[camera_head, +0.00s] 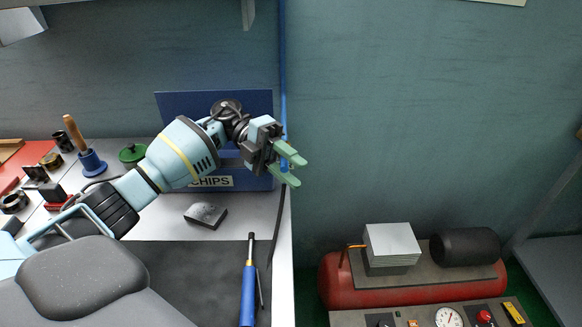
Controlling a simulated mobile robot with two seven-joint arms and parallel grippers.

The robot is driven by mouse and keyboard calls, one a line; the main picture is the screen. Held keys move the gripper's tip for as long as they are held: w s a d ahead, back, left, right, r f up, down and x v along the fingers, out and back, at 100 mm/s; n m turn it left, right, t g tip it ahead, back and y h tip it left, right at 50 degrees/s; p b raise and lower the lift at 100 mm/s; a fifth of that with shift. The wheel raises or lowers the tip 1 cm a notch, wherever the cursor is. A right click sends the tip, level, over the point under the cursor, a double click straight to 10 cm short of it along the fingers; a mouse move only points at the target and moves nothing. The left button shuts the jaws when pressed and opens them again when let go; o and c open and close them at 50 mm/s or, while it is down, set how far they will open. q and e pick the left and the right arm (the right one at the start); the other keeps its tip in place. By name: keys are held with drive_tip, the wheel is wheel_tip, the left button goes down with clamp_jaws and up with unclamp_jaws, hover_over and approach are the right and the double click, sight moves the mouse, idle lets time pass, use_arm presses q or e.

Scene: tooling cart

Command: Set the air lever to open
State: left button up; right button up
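My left gripper (301,172) reaches in from the left, in front of the blue air pipe (283,70) that runs down the wall. Its two green fingers are apart, one above the other, pointing right. A small blue part (284,164) shows between and behind the fingers at the pipe's line; it may belong to the air lever. I cannot make out the lever or its position, as the gripper covers this spot. I cannot tell whether the fingers touch anything. My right gripper is not in view.
A blue CHIPS bin (180,105) stands behind my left arm on the bench (225,232). A grey block (206,215) and a blue-handled tool (248,290) lie on the bench. A red compressor (335,290) stands at lower right. The wall right of the pipe is clear.

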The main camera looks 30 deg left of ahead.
use_arm(q)
drive_tip(key=shift+w+a, duration=0.1)
drive_tip(key=shift+a, duration=0.35)
drive_tip(key=b+v, duration=0.2)
drive_tip(key=v, duration=0.4)
drive_tip(key=shift+a, duration=0.35)
drive_tip(key=shift+d, duration=0.1)
